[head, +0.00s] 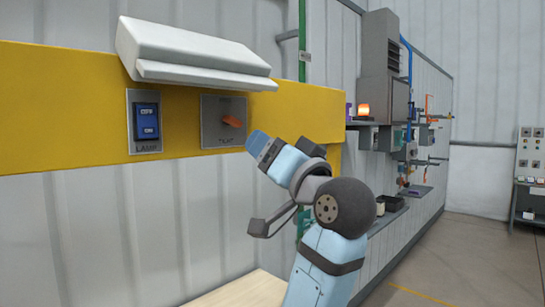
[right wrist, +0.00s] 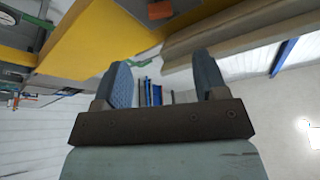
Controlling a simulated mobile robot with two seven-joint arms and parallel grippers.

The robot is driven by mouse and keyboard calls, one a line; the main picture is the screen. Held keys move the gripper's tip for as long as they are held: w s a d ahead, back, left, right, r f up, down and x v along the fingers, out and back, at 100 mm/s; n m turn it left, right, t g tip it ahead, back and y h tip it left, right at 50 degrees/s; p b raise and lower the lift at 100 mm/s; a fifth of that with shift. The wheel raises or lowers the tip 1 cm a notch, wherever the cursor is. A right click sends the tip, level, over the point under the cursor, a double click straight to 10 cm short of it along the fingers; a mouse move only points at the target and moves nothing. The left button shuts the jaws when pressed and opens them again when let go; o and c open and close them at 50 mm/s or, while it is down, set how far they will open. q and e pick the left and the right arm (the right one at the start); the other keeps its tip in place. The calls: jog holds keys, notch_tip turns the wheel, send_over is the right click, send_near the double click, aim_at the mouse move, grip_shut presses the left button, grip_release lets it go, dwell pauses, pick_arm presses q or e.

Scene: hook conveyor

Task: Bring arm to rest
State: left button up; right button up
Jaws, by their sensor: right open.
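My right arm (head: 325,265) comes up from the bottom of the head view and bends left toward the wall panel. My right gripper (head: 256,142) is just below and right of an orange knob (head: 233,122) on a grey plate. The exact gap to the knob is hard to tell in the head view. In the right wrist view the two blue fingers (right wrist: 164,72) stand apart with nothing between them. The orange knob (right wrist: 159,10) shows beyond the fingers there, near the top edge. My left gripper is in neither view.
A yellow band (head: 60,110) on the wall carries a blue switch (head: 146,121) marked LAMP. A white hood (head: 190,50) juts out above the switch and knob. A pale surface (head: 240,292) lies below. Shelves (head: 390,205) line the wall at right; the floor (head: 470,260) there is clear.

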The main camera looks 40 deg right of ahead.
jog(key=shift+w+f, duration=0.1)
jog(key=shift+w, duration=0.05)
jog(key=w+a+f+n+g+y, duration=0.1)
jog(key=w+a+f+n+g, duration=0.1)
jog(key=w+f, duration=0.5)
jog(key=w+a+f+n+g+y, duration=0.1)
jog(key=w+f, duration=0.1)
jog(key=f, duration=0.8)
jog(key=a+f+n+g+p, duration=0.1)
jog(key=a+f+n+g, duration=0.2)
jog(key=f, duration=1.5)
jog(key=s+a+f+n+g+y, duration=0.1)
jog(key=s+a+f, duration=0.15)
jog(key=f, duration=0.65)
jog(key=s+a+f+n+g+y, duration=0.15)
jog(key=s+f, duration=0.25)
jog(key=f, duration=0.5)
jog(key=s+a+f+g, duration=0.1)
jog(key=s+a+f, duration=0.1)
jog(key=s+f, duration=0.6)
jog(key=s+a+f+n+g, duration=0.1)
jog(key=s+a+f, duration=0.2)
jog(key=s+f, duration=0.5)
jog(key=shift+s+a+f+y+p, duration=0.25)
jog(key=shift+s+y+p, duration=0.2)
